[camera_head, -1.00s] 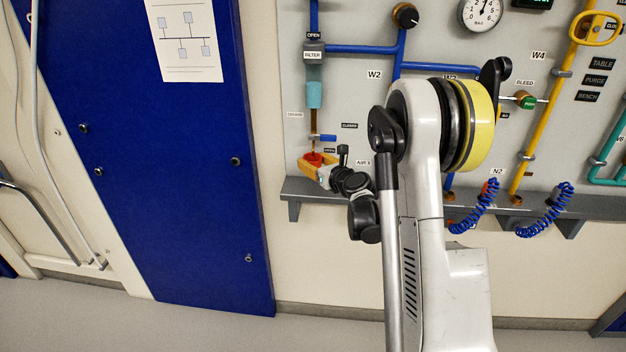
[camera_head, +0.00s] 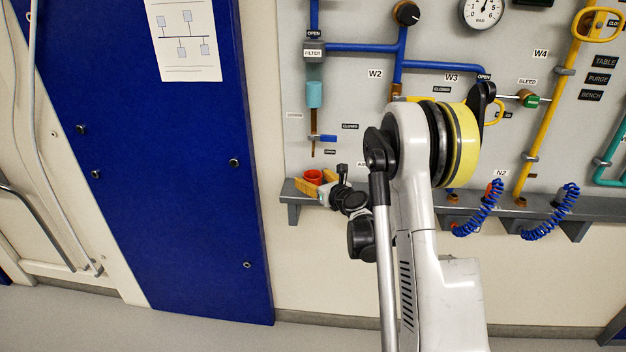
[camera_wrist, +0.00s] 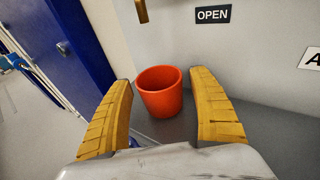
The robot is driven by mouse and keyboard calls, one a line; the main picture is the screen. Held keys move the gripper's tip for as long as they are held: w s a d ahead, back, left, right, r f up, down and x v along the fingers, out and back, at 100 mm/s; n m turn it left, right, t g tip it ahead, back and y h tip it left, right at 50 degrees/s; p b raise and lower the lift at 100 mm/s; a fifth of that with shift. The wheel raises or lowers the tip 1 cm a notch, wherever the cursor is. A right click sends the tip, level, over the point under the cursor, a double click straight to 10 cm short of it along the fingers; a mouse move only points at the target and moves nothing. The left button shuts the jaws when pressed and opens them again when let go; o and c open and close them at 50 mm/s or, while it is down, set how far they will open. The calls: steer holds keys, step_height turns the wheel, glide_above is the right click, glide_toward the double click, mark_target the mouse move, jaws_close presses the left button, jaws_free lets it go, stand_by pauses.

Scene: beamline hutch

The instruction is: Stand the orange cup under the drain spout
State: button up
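The orange cup (camera_head: 313,177) stands upright at the left end of the grey shelf, below the drain spout (camera_head: 313,151), with a clear gap between rim and spout. In the wrist view the cup (camera_wrist: 161,93) looks empty and its base appears to rest on the shelf. The spout's brass tip (camera_wrist: 142,11) shows at the top. My gripper (camera_wrist: 162,80) is open, with one yellow finger on each side of the cup and narrow gaps between. In the head view my gripper (camera_head: 309,188) hides the cup's lower part.
The shelf (camera_head: 290,190) runs along the foot of the pipe panel. A blue-handled valve (camera_head: 327,139) sits on the spout pipe. Coiled blue hoses (camera_head: 480,210) hang to the right. A blue door (camera_head: 180,200) is at left.

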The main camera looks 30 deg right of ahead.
steer(key=shift+r, duration=0.1)
steer(key=shift+r+p, duration=0.2)
steer(key=shift+p, duration=0.1)
steer(key=s+r+p, duration=0.2)
steer(key=s+p, duration=0.1)
steer(key=s, duration=0.9)
steer(key=s+a+r+n+g+y, duration=0.1)
steer(key=s+a+r+n+g, duration=0.2)
steer(key=a+n, duration=0.55)
steer(key=s+a+r+n+g+y, duration=0.2)
steer(key=s+a+r+n, duration=0.25)
steer(key=a+n, duration=0.4)
steer(key=s+a+n+g+h, duration=0.1)
steer(key=s+a+n+g, duration=0.1)
steer(key=s+n, duration=0.7)
steer(key=s+a+n+g+h, duration=0.1)
steer(key=s+a+n+h, duration=0.1)
steer(key=s+n, duration=0.8)
steer(key=shift+s+a+r+g, duration=0.25)
steer(key=shift+a+r+g, duration=0.05)
steer(key=shift+r+g, duration=0.1)
steer(key=shift+c, duration=0.6)
